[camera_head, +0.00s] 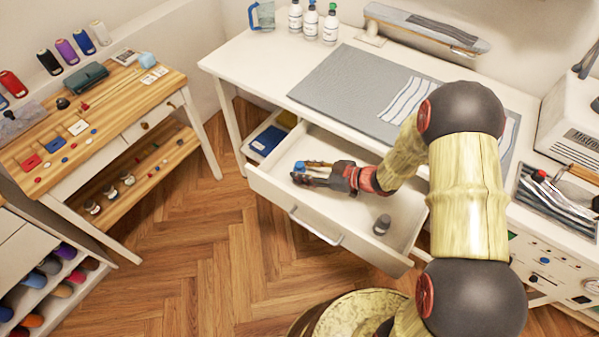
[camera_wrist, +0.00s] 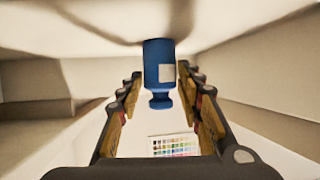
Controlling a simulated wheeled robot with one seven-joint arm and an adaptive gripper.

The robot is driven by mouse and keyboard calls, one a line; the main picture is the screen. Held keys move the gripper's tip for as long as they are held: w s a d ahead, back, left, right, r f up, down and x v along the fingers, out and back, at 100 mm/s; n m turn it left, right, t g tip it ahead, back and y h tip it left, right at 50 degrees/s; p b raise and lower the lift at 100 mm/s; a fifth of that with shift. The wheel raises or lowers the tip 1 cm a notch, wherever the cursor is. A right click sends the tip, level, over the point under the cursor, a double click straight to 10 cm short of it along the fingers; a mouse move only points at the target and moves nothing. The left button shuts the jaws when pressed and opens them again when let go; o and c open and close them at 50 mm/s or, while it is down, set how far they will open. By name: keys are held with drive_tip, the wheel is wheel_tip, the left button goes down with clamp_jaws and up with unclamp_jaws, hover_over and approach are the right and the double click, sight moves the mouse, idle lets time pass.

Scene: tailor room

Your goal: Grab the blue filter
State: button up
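The blue filter (camera_wrist: 158,62) is a small blue cylinder with a pale label and a narrower knobbed end. In the wrist view it is in line with the gap between the fingertips of my gripper (camera_wrist: 160,78). The fingers are spread, with a narrow gap visible on each side of the filter. In the head view my gripper (camera_head: 298,176) reaches left into the open white drawer (camera_head: 342,220). A bit of the blue filter (camera_head: 299,166) shows at the fingertips; the fingers hide the rest.
A dark grey cylinder (camera_head: 382,224) stands in the drawer's right part. The white table (camera_head: 262,62) lies above and behind the drawer. The wrist view shows a colour chart (camera_wrist: 174,146) beyond the fingers. The drawer's middle front is clear.

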drive_tip(key=c, duration=0.7)
drive_tip(key=shift+c, duration=0.4)
drive_tip(key=shift+r, duration=0.15)
